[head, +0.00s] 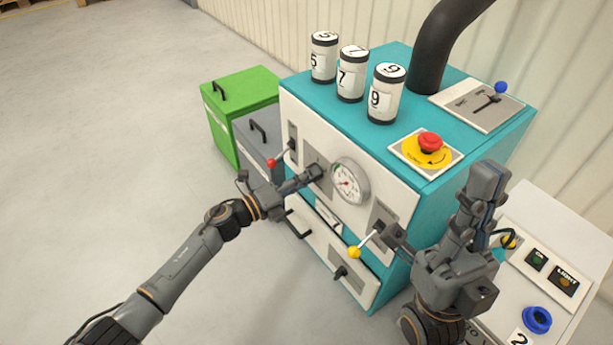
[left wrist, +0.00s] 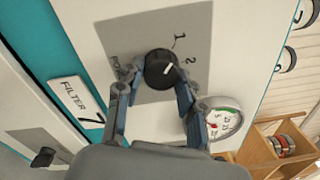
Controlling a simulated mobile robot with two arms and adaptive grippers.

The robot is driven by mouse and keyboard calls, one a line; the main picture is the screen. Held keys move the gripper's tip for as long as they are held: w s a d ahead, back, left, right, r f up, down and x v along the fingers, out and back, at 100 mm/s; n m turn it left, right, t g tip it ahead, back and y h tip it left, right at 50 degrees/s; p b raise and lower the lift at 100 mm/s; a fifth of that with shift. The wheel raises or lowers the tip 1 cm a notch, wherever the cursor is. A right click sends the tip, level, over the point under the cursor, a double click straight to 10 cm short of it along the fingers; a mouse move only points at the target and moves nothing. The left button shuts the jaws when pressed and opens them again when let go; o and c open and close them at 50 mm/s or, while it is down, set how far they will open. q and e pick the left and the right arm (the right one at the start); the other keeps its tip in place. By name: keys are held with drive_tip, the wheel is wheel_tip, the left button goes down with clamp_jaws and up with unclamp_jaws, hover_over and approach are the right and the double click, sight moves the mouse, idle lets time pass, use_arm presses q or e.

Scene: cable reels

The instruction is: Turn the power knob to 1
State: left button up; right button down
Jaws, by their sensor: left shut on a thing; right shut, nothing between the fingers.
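The power knob (left wrist: 159,69) is a round black dial on a grey plate (left wrist: 200,25) marked POWER, 1 and 2. In the head view my left gripper (head: 315,173) reaches the machine's front panel just left of the gauge and hides the knob. My right gripper (head: 489,176) is shut and empty, pointing up in front of the machine's right side.
A pressure gauge (head: 349,182) sits right beside the left gripper. A red-tipped lever (head: 272,162) and a yellow-tipped lever (head: 355,252) stick out from the panel. An emergency stop (head: 430,142) and canisters (head: 352,76) stand on top. A control box (head: 560,235) is at right.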

use_arm(q)
drive_tip(key=o, duration=1.2)
drive_tip(key=v, duration=1.2)
drive_tip(key=shift+a, duration=0.1)
